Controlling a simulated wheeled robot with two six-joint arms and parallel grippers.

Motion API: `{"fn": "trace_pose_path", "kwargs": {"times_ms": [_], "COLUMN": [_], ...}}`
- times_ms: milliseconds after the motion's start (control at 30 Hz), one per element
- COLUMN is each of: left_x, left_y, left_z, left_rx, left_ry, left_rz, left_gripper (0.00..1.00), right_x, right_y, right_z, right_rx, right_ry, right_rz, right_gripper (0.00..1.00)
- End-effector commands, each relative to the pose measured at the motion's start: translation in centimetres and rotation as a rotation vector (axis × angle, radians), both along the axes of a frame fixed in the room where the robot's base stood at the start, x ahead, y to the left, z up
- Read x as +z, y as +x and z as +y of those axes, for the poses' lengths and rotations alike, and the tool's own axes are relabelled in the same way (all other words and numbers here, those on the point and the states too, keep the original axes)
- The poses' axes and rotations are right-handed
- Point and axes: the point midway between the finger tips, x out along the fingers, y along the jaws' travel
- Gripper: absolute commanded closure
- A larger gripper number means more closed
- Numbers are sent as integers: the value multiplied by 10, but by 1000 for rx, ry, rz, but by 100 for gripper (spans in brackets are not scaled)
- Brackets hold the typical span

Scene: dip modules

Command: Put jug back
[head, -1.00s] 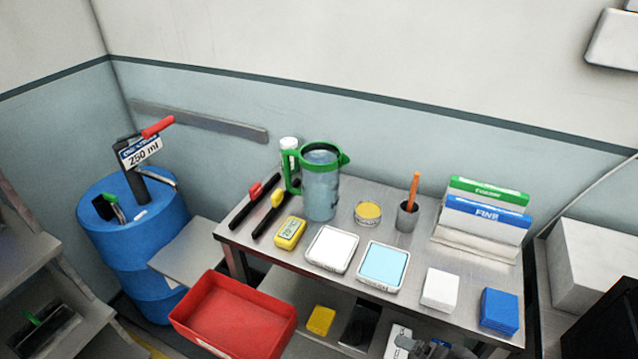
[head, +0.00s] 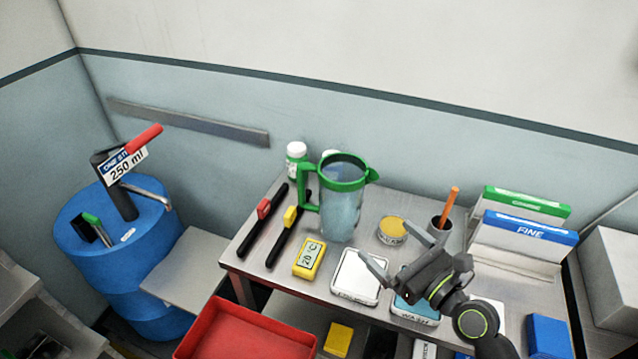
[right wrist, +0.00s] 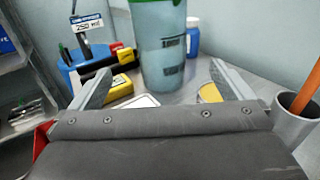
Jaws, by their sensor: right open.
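The clear jug (head: 341,205) with a green rim and green handle stands upright at the back of the metal table, its handle facing left. It also shows in the right wrist view (right wrist: 160,50), beyond and between the fingers, with dark print on its side. My right gripper (head: 398,255) is open and empty, above the table in front and to the right of the jug, not touching it. In the right wrist view its two fingers (right wrist: 156,80) are spread wide. My left gripper is not in view.
A yellow thermometer (head: 309,258), a white tray (head: 356,276) and a round yellow tin (head: 391,231) lie near the jug. A grey cup with an orange stick (head: 440,227) stands right. A red bin (head: 240,335) is in front; a blue drum (head: 120,245) stands left.

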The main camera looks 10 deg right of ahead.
Motion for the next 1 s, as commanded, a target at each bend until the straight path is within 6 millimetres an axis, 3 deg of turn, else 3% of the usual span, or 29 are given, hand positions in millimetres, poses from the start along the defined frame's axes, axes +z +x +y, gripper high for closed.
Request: {"fn": "trace_pose_path", "kwargs": {"times_ms": [100, 167, 400, 500, 800, 1000], "left_x": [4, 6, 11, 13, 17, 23], "left_y": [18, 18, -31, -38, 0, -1], "left_z": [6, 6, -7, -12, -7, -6], "left_rx": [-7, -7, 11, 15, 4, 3], "left_ry": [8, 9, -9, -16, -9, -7], "left_rz": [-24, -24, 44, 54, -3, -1], "left_gripper": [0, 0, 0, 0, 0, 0], "right_x": [2, 2, 3, 2, -1, 4], "right_y": [8, 17, 62, 81, 112, 132], "right_z": [2, 6, 25, 33, 46, 54], "right_rx": [-4, -3, -1, -1, -1, 0], "right_ry": [20, 22, 20, 19, 15, 16], "right_rz": [2, 1, 2, 2, 3, 2], "right_gripper": [0, 0, 0, 0, 0, 0]}}
